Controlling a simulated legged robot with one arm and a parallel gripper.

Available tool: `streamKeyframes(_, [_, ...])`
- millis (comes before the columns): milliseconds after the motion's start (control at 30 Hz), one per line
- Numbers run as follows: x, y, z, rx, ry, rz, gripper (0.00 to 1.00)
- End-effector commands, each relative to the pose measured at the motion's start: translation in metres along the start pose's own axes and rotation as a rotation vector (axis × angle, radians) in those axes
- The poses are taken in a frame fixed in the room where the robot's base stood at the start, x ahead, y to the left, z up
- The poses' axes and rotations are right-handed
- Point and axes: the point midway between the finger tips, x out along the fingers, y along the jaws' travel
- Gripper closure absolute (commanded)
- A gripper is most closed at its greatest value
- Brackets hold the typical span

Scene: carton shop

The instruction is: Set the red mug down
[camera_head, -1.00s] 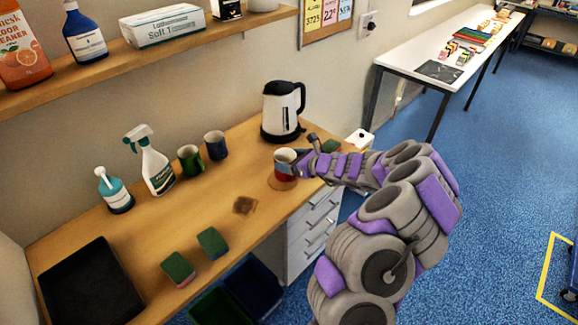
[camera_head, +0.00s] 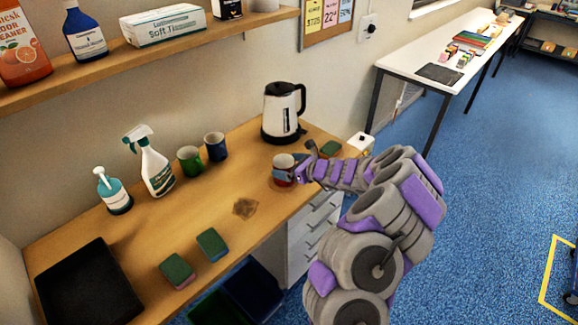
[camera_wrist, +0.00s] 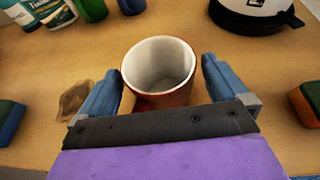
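The red mug (camera_head: 283,161) stands upright near the right end of the wooden desk, below the kettle. Its white inside faces up in the wrist view (camera_wrist: 160,62) and looks empty. My gripper (camera_wrist: 163,82) is around the mug, with one blue finger on each side. The fingers are spread, with a visible gap on the right; the left finger is very close to the mug. The mug's lower front is hidden by my gripper. My gripper also shows in the head view (camera_head: 290,172).
A kettle (camera_head: 281,112) stands just behind the mug. Green (camera_head: 189,161) and blue (camera_head: 215,147) mugs and a spray bottle (camera_head: 155,168) stand left. Sponges (camera_head: 177,271) lie in front, another (camera_head: 330,148) to the right.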

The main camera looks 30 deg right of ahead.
Motion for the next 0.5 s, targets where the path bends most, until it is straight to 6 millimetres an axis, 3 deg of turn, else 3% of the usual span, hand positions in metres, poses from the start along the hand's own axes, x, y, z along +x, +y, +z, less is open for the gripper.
streamKeyframes(267, [-0.007,-0.002,0.001,0.002,-0.002,-0.002,0.0])
streamKeyframes(500, [-0.046,-0.003,0.003,0.003,-0.004,-0.003,0.0])
